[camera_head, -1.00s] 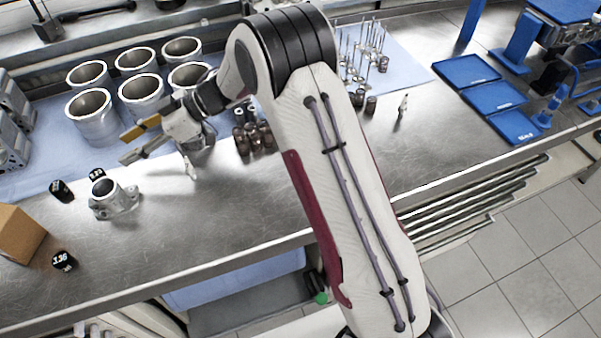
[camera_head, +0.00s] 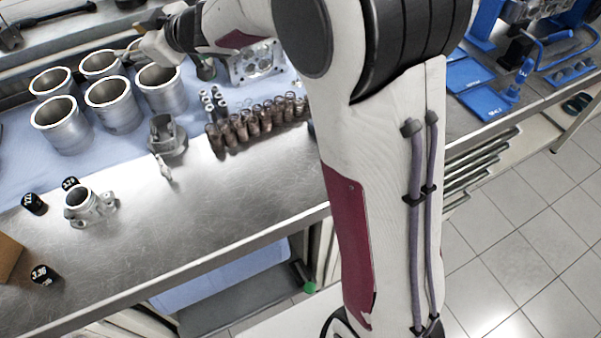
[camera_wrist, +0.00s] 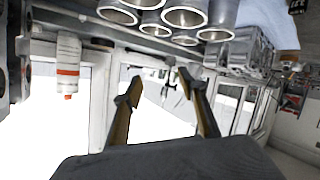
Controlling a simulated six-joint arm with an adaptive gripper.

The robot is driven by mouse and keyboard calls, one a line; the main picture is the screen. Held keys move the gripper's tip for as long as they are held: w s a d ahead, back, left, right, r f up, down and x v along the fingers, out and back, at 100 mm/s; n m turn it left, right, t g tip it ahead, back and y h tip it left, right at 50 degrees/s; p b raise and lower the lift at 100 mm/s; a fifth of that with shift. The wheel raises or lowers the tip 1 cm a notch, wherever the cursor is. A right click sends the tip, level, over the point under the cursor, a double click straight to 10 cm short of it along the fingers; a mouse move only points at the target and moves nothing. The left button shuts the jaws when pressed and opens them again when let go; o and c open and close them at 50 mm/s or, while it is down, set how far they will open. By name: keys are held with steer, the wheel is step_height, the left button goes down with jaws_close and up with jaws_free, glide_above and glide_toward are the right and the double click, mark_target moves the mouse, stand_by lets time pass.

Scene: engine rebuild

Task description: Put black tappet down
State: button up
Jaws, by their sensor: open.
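Small black cylinders with white numbers, which look like the tappets, stand on the metal bench at the left of the head view. One is at the far left (camera_head: 33,204), a second is behind the flanged metal housing (camera_head: 88,208), and a third (camera_head: 43,275) is nearer the front edge. My gripper (camera_head: 126,52) is at the upper left, by the far row of cylinder liners and well away from the black cylinders; its fingers are partly hard to make out there. In the wrist view my gripper (camera_wrist: 160,76) has its fingers apart with nothing between them.
Several open metal cylinder liners (camera_head: 61,125) stand on a blue cloth. A row of brown cylinders (camera_head: 254,122) stands right of a small metal part (camera_head: 166,142). Blue trays (camera_head: 485,103) are at the right. The bench's front middle is clear.

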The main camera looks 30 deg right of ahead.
steer(key=s+d+r+m+h, duration=0.2)
steer(key=s+d+m+h, duration=0.2)
steer(key=s+d, duration=0.45)
steer(key=s+d+r+m+h, duration=0.2)
steer(key=s+d+m+h, duration=0.15)
steer(key=s+d, duration=0.5)
steer(key=s+f+m+g, duration=0.1)
steer(key=s+f+g, duration=0.2)
steer(key=s, duration=1)
steer(key=s+f+m+g, duration=0.2)
steer(key=s+f, duration=0.4)
steer(key=s, duration=0.6)
steer(key=shift+s+a+f+g, duration=0.2)
steer(key=shift+s+f+g, duration=0.15)
steer(key=shift+g, duration=0.25)
steer(key=shift+o, duration=0.7)
steer(key=shift+w, duration=0.1)
